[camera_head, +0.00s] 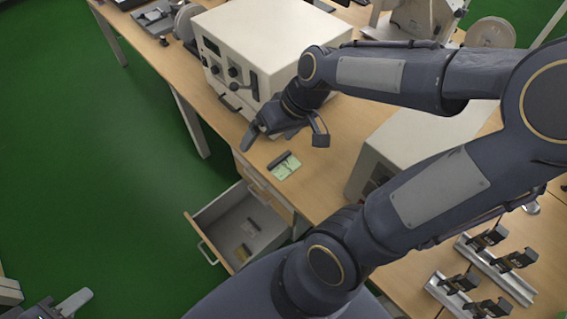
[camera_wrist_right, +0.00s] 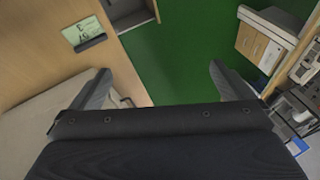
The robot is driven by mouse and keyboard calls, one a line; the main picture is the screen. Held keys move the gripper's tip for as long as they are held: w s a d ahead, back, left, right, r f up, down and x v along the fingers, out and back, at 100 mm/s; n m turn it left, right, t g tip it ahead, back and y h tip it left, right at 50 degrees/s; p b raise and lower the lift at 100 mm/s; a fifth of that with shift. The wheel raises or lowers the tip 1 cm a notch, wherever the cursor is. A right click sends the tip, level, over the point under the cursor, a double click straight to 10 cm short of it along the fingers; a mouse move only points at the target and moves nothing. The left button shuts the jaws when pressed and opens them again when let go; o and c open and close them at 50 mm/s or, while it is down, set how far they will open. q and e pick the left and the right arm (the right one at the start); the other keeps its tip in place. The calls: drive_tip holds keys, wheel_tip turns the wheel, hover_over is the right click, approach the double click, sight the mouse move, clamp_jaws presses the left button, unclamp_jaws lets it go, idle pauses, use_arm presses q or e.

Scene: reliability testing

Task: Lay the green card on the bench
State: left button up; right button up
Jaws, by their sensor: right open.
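The green card (camera_head: 287,169) lies on the wooden bench (camera_head: 318,192) near its front edge, above the open drawer. A dark bar runs along one side of it. The card also shows at the upper left of the right wrist view (camera_wrist_right: 82,29), with dark marks on its face. My right gripper (camera_head: 284,139) is open and empty, just beyond the card in the head view and apart from it. Its two spread fingers show in the right wrist view (camera_wrist_right: 160,84). My left gripper (camera_head: 68,305) is partly in view at the bottom left, away from the bench; its opening cannot be made out.
An open drawer (camera_head: 205,222) with small items inside juts out below the bench edge. A large cream instrument box (camera_head: 262,45) stands behind my right gripper. A second box (camera_head: 410,135) stands to the right, partly behind my arm. Rail fixtures (camera_head: 510,282) sit at lower right.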

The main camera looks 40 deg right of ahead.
drive_tip(key=s+a+r+t, duration=0.2)
drive_tip(key=s+a+r, duration=0.1)
drive_tip(key=s, duration=0.6)
drive_tip(key=shift+s+a+r+m, duration=0.15)
drive_tip(key=shift+s+a+m, duration=0.15)
drive_tip(key=shift+a, duration=0.25)
